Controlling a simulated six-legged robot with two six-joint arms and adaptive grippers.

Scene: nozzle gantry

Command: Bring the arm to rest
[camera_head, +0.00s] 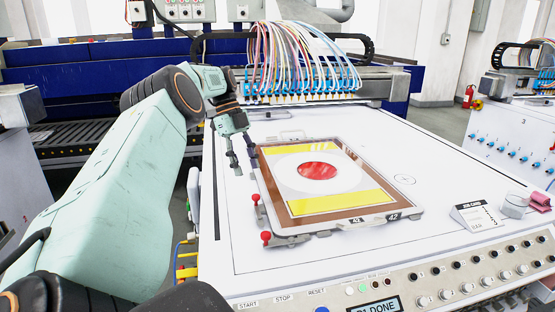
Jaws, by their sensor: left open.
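My left arm comes in from the left and reaches over the white machine table (240,255). Its gripper (243,166) is open and empty, pointing down by the far left corner of a framed panel. The framed panel (408,211) lies flat on the table, with a brown border, yellow bands, a white oval and a red disc (317,170) in the middle. I cannot tell whether the fingertips touch the table or frame. My right gripper is not in view.
Red-knobbed clamps (266,237) stand at the frame's near left corner. A nozzle gantry (300,88) with coloured hoses spans the back. A job card (476,216), a clear jar (515,206) and a pink item (540,201) sit at the right. A control panel (440,280) lines the front.

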